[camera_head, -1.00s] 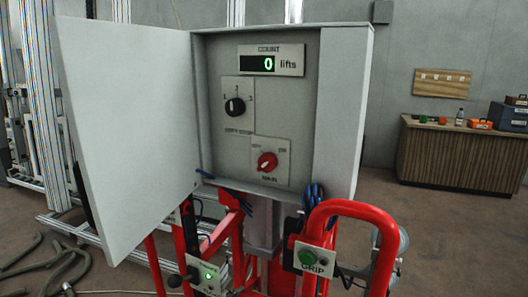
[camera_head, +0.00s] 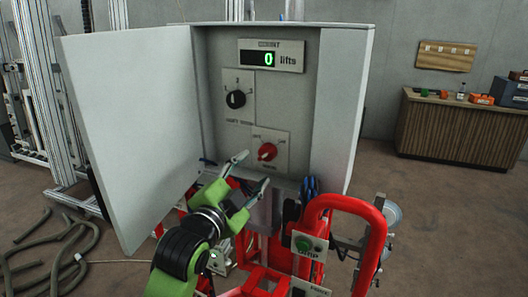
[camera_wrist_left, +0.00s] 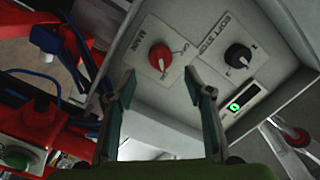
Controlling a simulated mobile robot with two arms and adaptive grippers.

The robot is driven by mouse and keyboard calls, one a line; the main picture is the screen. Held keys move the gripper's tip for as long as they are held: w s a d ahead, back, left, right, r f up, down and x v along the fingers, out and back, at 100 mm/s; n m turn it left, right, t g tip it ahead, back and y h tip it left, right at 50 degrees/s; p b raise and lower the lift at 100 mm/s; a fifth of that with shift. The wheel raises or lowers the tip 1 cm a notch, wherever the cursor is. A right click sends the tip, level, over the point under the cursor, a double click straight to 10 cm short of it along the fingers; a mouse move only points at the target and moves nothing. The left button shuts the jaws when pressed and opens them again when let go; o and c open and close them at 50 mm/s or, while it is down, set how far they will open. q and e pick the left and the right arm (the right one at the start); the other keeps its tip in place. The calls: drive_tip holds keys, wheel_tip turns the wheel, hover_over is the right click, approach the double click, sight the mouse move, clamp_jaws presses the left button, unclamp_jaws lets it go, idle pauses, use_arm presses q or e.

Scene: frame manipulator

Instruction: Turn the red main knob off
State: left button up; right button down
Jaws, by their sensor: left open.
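The red main knob (camera_head: 267,152) sits on a white label plate low on the back panel inside the open control box (camera_head: 345,110). In the left wrist view the red knob (camera_wrist_left: 160,57) shows between and beyond the fingertips, on a plate marked MAIN. My left gripper (camera_head: 250,172) is open and empty, just below and in front of the knob, apart from it. Its two fingers also show in the left wrist view (camera_wrist_left: 163,90). My right gripper is not in view.
A black selector knob (camera_head: 236,99) is above the red knob, and a count display (camera_head: 270,56) reads 0. The box door (camera_head: 130,130) stands open at left. Red frame bars (camera_head: 375,225) and a green button (camera_head: 303,244) are below right.

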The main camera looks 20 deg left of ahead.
sight(263, 157)
use_arm(q)
drive_tip(key=w, duration=0.2)
drive_tip(key=w+p, duration=0.1)
drive_tip(key=w, duration=0.1)
drive_tip(key=w+p, duration=0.1)
drive_tip(key=w, duration=0.1)
drive_tip(key=shift+w+d+r, duration=0.1)
drive_tip(key=shift+w+d, duration=0.2)
drive_tip(key=shift+w, duration=0.1)
drive_tip(key=shift+w+p, duration=0.35)
drive_tip(key=shift+w, duration=0.35)
drive_tip(key=c, duration=1.1)
